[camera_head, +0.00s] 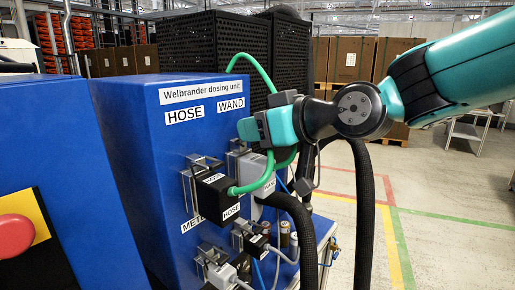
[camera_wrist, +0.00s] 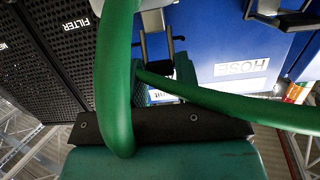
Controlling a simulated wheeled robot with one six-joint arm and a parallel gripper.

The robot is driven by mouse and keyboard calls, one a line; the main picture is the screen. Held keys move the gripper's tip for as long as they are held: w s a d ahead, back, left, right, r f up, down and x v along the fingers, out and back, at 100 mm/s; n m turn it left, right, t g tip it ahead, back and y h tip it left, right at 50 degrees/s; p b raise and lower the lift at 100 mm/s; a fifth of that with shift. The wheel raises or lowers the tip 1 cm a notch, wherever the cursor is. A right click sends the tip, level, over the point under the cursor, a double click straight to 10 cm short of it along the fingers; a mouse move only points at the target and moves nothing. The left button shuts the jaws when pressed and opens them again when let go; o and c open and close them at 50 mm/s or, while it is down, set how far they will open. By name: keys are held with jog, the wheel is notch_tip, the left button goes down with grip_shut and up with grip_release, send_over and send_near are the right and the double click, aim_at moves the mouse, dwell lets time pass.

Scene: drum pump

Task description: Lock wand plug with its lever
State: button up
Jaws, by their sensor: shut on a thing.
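The grey wand plug (camera_head: 268,187) sits at the right of the blue unit's face, below the WAND label (camera_head: 231,104), partly hidden by a green cable. A metal lever (camera_head: 237,148) stands up at its socket. It also shows in the wrist view as a metal bracket (camera_wrist: 171,36). My gripper (camera_head: 256,128) is at the lever's upper end, and its teal fingers (camera_wrist: 165,80) reach to the bracket. It is shut, apparently on the lever; green cables hide part of the contact.
The black hose plug (camera_head: 217,197) with its metal lever (camera_head: 189,188) is just left. A green cable (camera_wrist: 115,90) crosses close to my gripper. Black hoses (camera_head: 364,200) hang at the right. More plugs (camera_head: 222,274) are below. Open floor lies right of the unit.

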jog(key=shift+d+f+t+y+b, duration=0.35)
jog(key=shift+y+b, duration=0.35)
jog(key=shift+b, duration=1.95)
jog(key=shift+s+a+r, duration=0.1)
jog(key=shift+f+t+b, duration=0.25)
jog(key=shift+b, duration=1)
jog(key=shift+s+d+f+t+y+b, duration=0.15)
jog(key=shift+t+y+b, duration=0.45)
jog(key=shift+b, duration=1.6)
jog(key=o, duration=0.8)
jog(key=shift+d, duration=0.1)
